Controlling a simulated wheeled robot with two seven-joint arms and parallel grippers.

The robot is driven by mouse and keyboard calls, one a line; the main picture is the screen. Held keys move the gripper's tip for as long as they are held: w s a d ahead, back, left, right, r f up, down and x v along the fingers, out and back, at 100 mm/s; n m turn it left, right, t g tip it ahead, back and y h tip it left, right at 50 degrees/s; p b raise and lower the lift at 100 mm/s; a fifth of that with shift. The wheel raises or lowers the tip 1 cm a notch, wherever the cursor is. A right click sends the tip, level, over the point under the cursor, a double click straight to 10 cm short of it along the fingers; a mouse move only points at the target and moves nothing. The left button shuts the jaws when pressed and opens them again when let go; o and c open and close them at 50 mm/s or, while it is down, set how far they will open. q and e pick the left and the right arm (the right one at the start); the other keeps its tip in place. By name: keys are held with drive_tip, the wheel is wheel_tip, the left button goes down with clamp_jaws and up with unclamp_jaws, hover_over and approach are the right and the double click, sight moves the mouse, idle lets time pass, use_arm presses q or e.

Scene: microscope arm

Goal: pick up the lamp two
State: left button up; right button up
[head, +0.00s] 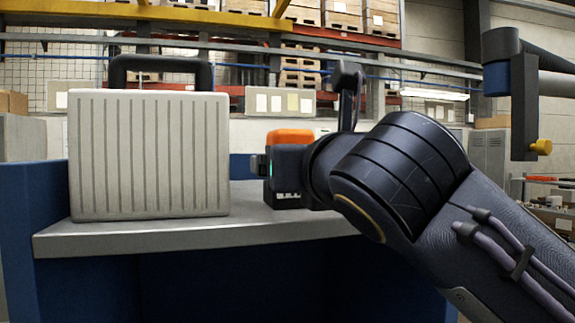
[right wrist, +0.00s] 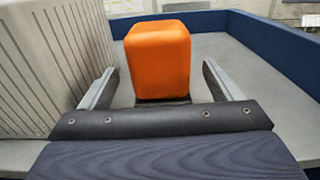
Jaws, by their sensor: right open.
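An orange block-shaped thing with rounded edges (head: 290,136), perhaps the lamp, stands upright on the grey counter. A dark part shows below its orange top. In the right wrist view the orange block (right wrist: 158,58) stands between the two fingers of my right gripper (right wrist: 158,88), with a gap on each side. The gripper is open and not closed on it. In the head view my right gripper (head: 262,166) reaches in from the right and partly hides the block's lower part. My left gripper is not in view.
A ribbed light-grey case (head: 150,155) with a black handle stands just left of the gripper; its side is close to the left finger in the wrist view. Blue panels (right wrist: 285,42) edge the grey counter (head: 190,232). A jointed arm with a yellow knob (head: 540,147) hangs at right.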

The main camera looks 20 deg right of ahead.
drive_tip(key=w+p, duration=0.1)
drive_tip(key=w, duration=0.4)
drive_tip(key=shift+w+a+r, duration=0.1)
drive_tip(key=shift+w, duration=0.05)
drive_tip(key=shift+c, duration=0.4)
drive_tip(key=c, duration=1)
drive_tip(key=shift+c, duration=0.7)
drive_tip(key=shift+r, duration=0.15)
